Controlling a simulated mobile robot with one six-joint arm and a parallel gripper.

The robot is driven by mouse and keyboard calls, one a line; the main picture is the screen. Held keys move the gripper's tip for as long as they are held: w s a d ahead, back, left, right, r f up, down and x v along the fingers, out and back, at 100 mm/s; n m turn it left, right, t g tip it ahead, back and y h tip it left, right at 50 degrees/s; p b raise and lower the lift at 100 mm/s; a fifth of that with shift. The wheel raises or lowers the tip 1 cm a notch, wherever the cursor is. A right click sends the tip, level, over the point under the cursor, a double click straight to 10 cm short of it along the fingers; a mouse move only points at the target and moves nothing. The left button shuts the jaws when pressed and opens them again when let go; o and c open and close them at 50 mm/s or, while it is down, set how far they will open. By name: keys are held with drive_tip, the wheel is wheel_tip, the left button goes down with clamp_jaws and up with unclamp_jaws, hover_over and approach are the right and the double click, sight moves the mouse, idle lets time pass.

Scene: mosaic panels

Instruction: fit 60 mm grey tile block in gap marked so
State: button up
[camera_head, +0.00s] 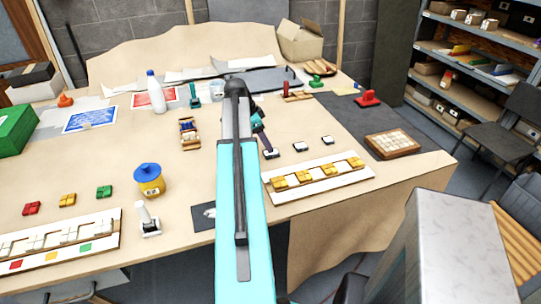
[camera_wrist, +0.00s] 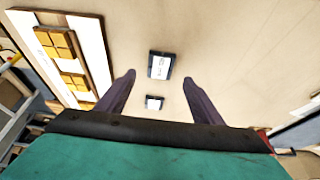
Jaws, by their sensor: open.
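A short row of small dark-edged blocks with pale tops stands on the table behind the white mosaic panel (camera_head: 345,181). In the head view I see a middle block (camera_head: 300,147) and a right block (camera_head: 328,140). A left block (camera_head: 270,153) is just under my gripper (camera_head: 264,143). In the wrist view my gripper (camera_wrist: 159,77) is open, with one labelled block (camera_wrist: 160,65) in line between the fingertips and a second block (camera_wrist: 154,103) further back. The labels are too small to read, so I cannot tell which is 60 mm. The panel carries yellow tile groups.
A second white panel (camera_head: 105,243) with coloured squares lies at the front left. A blue-lidded yellow jar (camera_head: 149,181) and a white-handled stamp (camera_head: 147,220) stand near it. A tray of pale tiles (camera_head: 393,143) sits on a dark mat at right. Table around the blocks is clear.

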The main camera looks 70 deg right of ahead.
drive_tip(key=shift+f, duration=0.2)
idle(0.3)
drive_tip(key=shift+p+x, duration=1.25)
drive_tip(key=shift+x, duration=1.2)
drive_tip(key=c, duration=1.2)
wheel_tip(320, 180, up, 10)
drive_tip(key=b, duration=0.3)
